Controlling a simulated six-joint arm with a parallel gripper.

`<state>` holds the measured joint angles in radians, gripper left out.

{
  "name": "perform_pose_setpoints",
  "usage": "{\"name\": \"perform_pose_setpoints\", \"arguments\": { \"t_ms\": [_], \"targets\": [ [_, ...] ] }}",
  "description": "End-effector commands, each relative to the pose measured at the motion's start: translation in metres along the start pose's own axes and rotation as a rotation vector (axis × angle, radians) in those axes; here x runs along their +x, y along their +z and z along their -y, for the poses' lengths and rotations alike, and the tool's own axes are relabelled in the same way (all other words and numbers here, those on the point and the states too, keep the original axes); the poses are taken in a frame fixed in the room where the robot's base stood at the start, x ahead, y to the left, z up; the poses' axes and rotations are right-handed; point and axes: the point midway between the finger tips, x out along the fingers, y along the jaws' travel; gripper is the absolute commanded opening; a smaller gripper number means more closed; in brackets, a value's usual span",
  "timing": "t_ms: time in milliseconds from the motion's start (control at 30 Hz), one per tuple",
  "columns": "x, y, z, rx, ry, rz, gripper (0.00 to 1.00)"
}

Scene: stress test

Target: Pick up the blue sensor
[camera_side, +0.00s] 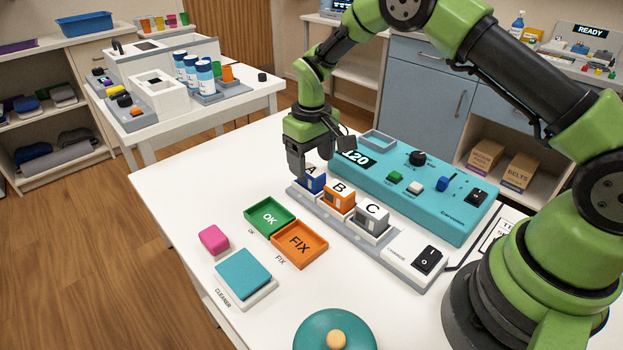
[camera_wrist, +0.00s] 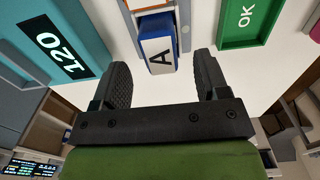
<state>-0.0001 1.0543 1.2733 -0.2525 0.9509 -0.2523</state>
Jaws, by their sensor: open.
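The blue sensor (camera_side: 313,181), with a white top marked A, stands in the first slot of the grey charging strip (camera_side: 388,251) on the white table. It also shows in the wrist view (camera_wrist: 158,50), at the top middle. My gripper (camera_side: 304,172) is beside the blue sensor at the strip's far left end. In the wrist view my gripper (camera_wrist: 163,75) is open, with one black finger on each side of the sensor's line. The sensor lies just beyond the fingertips, and nothing is between the fingers. Part of the sensor is hidden by my gripper in the side view.
An orange sensor B (camera_side: 338,197) and a grey sensor C (camera_side: 371,219) stand in the strip. The teal tester (camera_side: 440,205) rises behind. Green OK tray (camera_side: 270,217) and orange FIX tray (camera_side: 299,243) lie in front. A teal round lid (camera_side: 312,328) is near the front edge.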

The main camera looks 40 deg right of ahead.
Motion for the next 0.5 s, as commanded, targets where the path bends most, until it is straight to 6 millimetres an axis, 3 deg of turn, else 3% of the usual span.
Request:
{"name": "perform_pose_setpoints", "arguments": {
  "t_ms": [133, 400, 500],
  "targets": [
    [0.017, 0.0, 0.0, 0.001, 0.0, -0.002, 0.68],
    [0.02, -0.001, 0.0, 0.002, 0.0, -0.004, 0.68],
    [0.02, -0.001, 0.0, 0.002, 0.0, -0.004, 0.45]
  ]
}}
